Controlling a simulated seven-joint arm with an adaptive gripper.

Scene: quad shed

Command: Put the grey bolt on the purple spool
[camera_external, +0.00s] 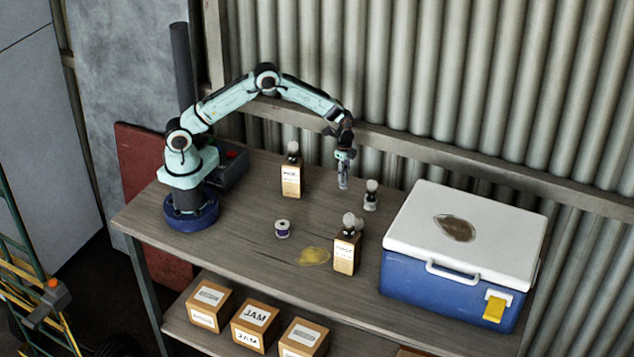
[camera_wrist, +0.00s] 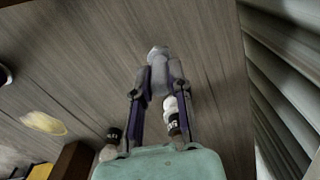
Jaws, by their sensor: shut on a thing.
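The purple spool (camera_external: 282,229) stands upright on the wooden bench, with a pale top, in the external view. What looks like its edge is cut off at the left of the wrist view (camera_wrist: 4,75). My gripper (camera_external: 343,182) points down over the back of the bench, to the right of and behind the spool. It is shut on a grey piece, which I take for the grey bolt (camera_wrist: 158,54); it shows between the fingertips in the wrist view. The fingers hide much of the bolt, and its gap to the bench is hard to judge.
A labelled bottle (camera_external: 291,180) stands behind the spool, another bottle (camera_external: 346,252) right of it. A small pale-topped object (camera_external: 370,197) stands close right of my gripper. A yellow stain (camera_external: 312,256) lies by the spool. A blue cooler (camera_external: 435,285) fills the right end.

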